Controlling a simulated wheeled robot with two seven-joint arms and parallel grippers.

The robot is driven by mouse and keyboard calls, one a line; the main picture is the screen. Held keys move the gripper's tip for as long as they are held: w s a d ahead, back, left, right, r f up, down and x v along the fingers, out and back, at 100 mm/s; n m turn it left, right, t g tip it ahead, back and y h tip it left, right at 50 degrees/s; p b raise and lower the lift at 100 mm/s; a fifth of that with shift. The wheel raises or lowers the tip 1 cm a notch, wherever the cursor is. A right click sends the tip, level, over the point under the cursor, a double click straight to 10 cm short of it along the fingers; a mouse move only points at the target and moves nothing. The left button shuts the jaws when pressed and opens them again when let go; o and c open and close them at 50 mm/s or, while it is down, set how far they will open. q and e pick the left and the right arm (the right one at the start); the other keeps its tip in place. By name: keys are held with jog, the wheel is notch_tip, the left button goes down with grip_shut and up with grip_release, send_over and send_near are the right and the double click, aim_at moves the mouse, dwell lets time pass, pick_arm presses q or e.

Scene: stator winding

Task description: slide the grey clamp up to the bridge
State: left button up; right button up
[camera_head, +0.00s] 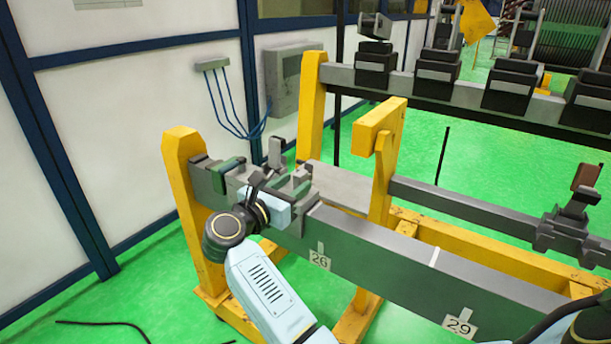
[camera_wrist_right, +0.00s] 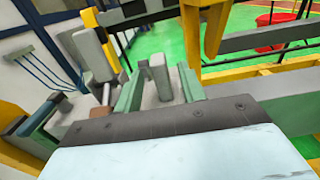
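The grey clamp (camera_head: 275,153) sits on the dark rail near its left end, with an upright grey plate. In the right wrist view its tall plate (camera_wrist_right: 93,56) stands at the left, and a smaller grey post (camera_wrist_right: 159,78) stands in the middle. My right gripper (camera_head: 279,184) is low over the clamp. In the wrist view its two fingers (camera_wrist_right: 160,90) stand apart, one on each side of the post, with gaps visible. The gripper body hides part of the clamp. I cannot tell for sure which part is the bridge. My left gripper is not in view.
A yellow post (camera_head: 184,190) stands at the rail's left end. A yellow upright (camera_head: 382,150) rises behind the rail. Labels 26 (camera_head: 320,260) and 29 (camera_head: 460,325) hang on the front rail (camera_head: 385,265).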

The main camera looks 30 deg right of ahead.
aim_at(305, 175)
jog(key=shift+x, duration=2.75)
grip_shut()
